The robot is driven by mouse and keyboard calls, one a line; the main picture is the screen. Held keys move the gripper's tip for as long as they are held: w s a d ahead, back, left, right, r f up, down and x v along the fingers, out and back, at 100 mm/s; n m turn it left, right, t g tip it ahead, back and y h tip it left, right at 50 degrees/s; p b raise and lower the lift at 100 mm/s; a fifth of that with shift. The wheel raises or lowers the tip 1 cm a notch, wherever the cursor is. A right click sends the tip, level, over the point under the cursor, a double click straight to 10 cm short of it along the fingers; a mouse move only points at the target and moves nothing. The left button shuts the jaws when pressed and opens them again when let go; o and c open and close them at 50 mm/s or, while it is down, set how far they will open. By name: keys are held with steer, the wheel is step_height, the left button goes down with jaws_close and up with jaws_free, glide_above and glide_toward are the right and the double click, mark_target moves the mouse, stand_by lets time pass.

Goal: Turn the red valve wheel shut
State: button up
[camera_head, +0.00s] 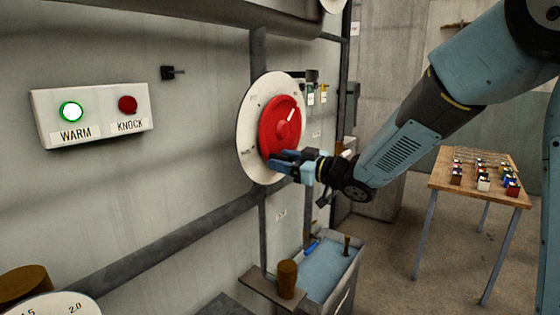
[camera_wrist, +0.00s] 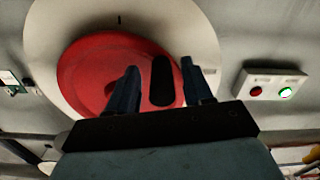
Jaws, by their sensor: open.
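The red valve wheel (camera_head: 277,126) is mounted on a round white plate (camera_head: 249,128) on the wall. A small pale mark shows on the wheel's right part. My gripper (camera_head: 276,159) is at the wheel's lower edge in the head view. In the wrist view the red wheel (camera_wrist: 85,75) fills the left and middle. My gripper's two fingers (camera_wrist: 161,78) stand apart there, with a dark rounded bar (camera_wrist: 161,82) between them, apparently a handle on the wheel. I cannot tell whether either finger touches it.
A white box (camera_head: 93,115) with a lit green WARM button and a red KNOCK button is on the wall at left. Pipes (camera_head: 165,240) run below the wheel. A blue basin (camera_head: 325,265) stands below right. A wooden table (camera_head: 440,178) with small blocks stands farther right.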

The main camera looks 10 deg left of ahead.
steer(key=shift+w+a, duration=0.2)
steer(key=shift+a, duration=0.3)
steer(key=shift+c, duration=0.5)
jaws_close()
steer(key=shift+r, duration=0.15)
